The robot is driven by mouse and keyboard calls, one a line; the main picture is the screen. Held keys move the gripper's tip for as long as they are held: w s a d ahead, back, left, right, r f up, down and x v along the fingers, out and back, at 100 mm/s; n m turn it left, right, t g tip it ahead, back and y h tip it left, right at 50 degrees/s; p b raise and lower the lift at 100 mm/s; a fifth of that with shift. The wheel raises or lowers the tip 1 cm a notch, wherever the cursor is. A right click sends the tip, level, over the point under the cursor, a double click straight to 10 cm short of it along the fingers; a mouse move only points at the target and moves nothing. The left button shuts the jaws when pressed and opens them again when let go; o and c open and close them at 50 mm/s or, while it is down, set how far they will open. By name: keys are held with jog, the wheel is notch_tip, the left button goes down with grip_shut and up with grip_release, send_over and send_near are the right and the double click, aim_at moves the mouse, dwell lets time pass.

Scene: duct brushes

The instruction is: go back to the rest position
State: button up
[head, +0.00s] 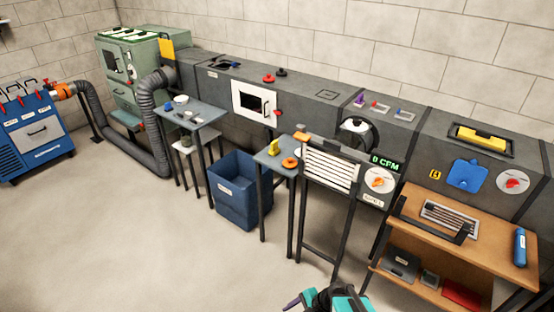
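Part of my arm and gripper (318,300) shows at the bottom edge, right of centre, in teal and black with a purple tip at its left. Most of it is cut off by the frame, so I cannot tell whether it is open or shut or holds anything. It appears over the floor in front of the stand with the white slatted grille (330,168), apart from the tables.
A long grey duct (310,98) runs along the wall. Before it stand a small grey table (205,114), a blue bin (226,205) and a wooden bench (490,220). A blue cabinet (38,140) is far left. The floor at left and centre is clear.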

jog(key=s+d+f+n+g+h, duration=0.3)
jog(key=s+d+n+g+h, duration=0.3)
jog(key=s+d+n, duration=0.5)
jog(key=s+n, duration=0.2)
jog(key=s, duration=0.1)
jog(key=shift+a+f, duration=0.1)
jog(key=c, duration=0.9)
jog(key=shift+c, duration=0.2)
